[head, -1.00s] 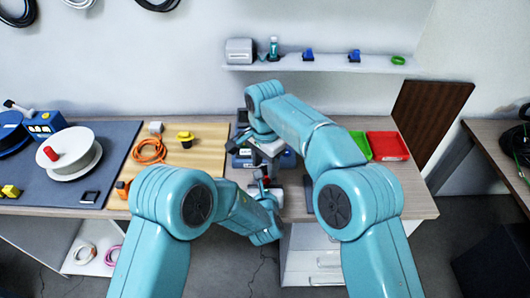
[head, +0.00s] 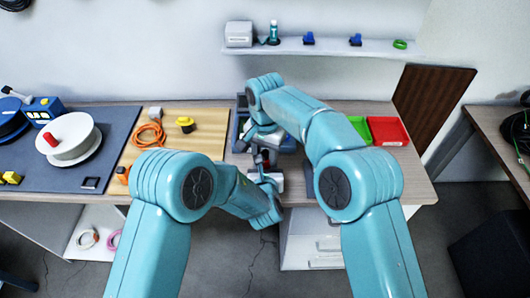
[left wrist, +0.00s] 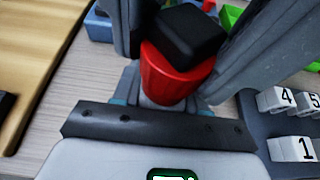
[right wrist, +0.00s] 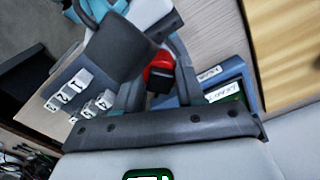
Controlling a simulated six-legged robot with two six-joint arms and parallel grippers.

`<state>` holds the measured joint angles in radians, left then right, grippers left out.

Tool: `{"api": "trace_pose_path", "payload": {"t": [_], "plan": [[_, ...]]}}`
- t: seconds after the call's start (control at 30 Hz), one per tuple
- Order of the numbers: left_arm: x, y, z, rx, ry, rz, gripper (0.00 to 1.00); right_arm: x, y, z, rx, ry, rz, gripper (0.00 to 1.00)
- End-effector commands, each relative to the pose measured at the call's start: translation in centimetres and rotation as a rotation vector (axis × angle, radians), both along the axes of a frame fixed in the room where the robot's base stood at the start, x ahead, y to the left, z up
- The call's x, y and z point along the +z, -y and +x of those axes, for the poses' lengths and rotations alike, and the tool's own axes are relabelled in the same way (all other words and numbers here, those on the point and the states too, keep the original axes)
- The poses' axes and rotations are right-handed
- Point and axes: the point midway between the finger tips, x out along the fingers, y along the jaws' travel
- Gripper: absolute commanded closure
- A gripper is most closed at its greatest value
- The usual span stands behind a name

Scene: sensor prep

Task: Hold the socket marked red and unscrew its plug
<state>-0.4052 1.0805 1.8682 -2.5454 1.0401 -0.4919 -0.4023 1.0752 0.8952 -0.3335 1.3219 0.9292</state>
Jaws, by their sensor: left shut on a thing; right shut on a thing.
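The red socket (left wrist: 175,75) is close up in the left wrist view, with the black plug (left wrist: 187,32) at its far end. My left gripper (head: 267,172) is shut on the red socket, one finger on each side. My right gripper (head: 266,142) comes from the far side and is shut on the black plug, which also shows in the right wrist view (right wrist: 160,80) in front of the red socket (right wrist: 160,62). The two grippers face each other above the table's front part. In the head view the pair is small and partly hidden by my grippers.
A red tray (head: 388,132) and a green tray (head: 360,128) lie to the right. Blue labelled bins (right wrist: 228,75) stand close to the grippers. Numbered white blocks (left wrist: 290,149) sit on a grey holder. A wooden board (head: 205,130) with an orange cable (head: 150,134) is to the left.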

Motion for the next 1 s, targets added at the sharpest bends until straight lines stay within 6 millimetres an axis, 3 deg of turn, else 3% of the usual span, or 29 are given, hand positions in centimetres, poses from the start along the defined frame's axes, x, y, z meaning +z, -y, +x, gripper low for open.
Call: {"api": "trace_pose_path", "payload": {"t": [0.1,0.3,0.43,0.73,0.77,0.8,0.83,1.0], "plan": [[0.05,-0.04,0.05,0.001,0.001,-0.001,1.00,0.00,0.07,-0.05,0.296,-0.003,0.000,0.98],[0.05,-0.05,0.05,0.001,0.001,-0.001,1.00,0.03,0.13,-0.05,0.686,-0.003,-0.001,0.98],[0.06,-0.06,0.06,0.001,0.002,-0.001,1.00,0.04,0.15,-0.05,0.791,-0.003,-0.002,0.98],[0.07,-0.07,0.07,0.003,0.002,-0.001,1.00,0.04,0.16,-0.05,0.806,-0.003,-0.002,0.98],[0.07,-0.07,0.07,0.003,0.002,-0.001,1.00,0.04,0.16,-0.05,0.806,-0.003,-0.002,0.55],[0.07,-0.07,0.07,0.003,0.002,-0.001,1.00,0.04,0.16,-0.05,0.806,-0.003,-0.002,0.42],[0.06,-0.07,0.07,0.003,0.002,-0.001,1.00,0.04,0.16,-0.05,0.806,-0.003,-0.002,0.36],[0.06,-0.04,0.05,0.001,0.001,-0.001,1.00,0.05,0.14,-0.02,0.805,-0.002,-0.002,0.36]]}}
